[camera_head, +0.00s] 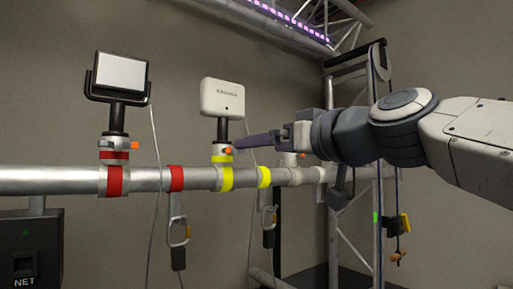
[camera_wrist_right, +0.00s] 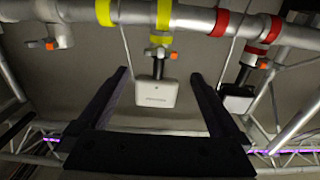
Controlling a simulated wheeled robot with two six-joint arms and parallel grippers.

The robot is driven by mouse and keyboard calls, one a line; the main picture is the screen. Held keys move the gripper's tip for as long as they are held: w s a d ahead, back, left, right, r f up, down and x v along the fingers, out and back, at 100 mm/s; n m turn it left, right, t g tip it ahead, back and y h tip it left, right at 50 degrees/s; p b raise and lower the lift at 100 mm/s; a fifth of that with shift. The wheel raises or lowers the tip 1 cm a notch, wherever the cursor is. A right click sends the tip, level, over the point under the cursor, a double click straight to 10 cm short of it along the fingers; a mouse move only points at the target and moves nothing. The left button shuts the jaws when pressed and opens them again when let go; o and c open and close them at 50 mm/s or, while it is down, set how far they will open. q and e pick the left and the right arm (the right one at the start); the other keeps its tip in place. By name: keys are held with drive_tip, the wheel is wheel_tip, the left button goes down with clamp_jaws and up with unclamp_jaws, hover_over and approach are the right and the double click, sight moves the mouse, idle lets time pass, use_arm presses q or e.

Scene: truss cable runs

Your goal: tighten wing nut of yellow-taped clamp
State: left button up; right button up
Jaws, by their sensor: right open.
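The yellow-taped clamp (camera_head: 221,158) sits on the horizontal pipe, above a yellow band (camera_head: 226,179), and carries a white box-shaped device (camera_head: 222,98) on a short black post. Its wing nut (camera_head: 228,151) shows as a small orange piece on the clamp's right side; in the right wrist view the wing nut (camera_wrist_right: 173,55) is beyond the fingertips. My right gripper (camera_head: 242,142) reaches in from the right with its fingertips close to the clamp. In the right wrist view my right gripper (camera_wrist_right: 159,76) is open and empty, its fingers either side of the device. My left gripper is out of view.
A red-taped clamp (camera_head: 114,149) holds a black-framed panel (camera_head: 120,73) at left. Another clamp (camera_head: 290,160) with an orange piece sits right of the yellow one. Carabiners and cables hang below the pipe (camera_head: 60,180). A truss tower stands at right.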

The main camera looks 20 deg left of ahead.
sight(235, 151)
drive_tip(key=p+x, duration=0.4)
drive_tip(key=x, duration=0.5)
drive_tip(key=shift+f, duration=0.1)
drive_tip(key=c, duration=1.2)
drive_tip(key=shift+a, duration=0.1)
drive_tip(key=shift+c, duration=0.5)
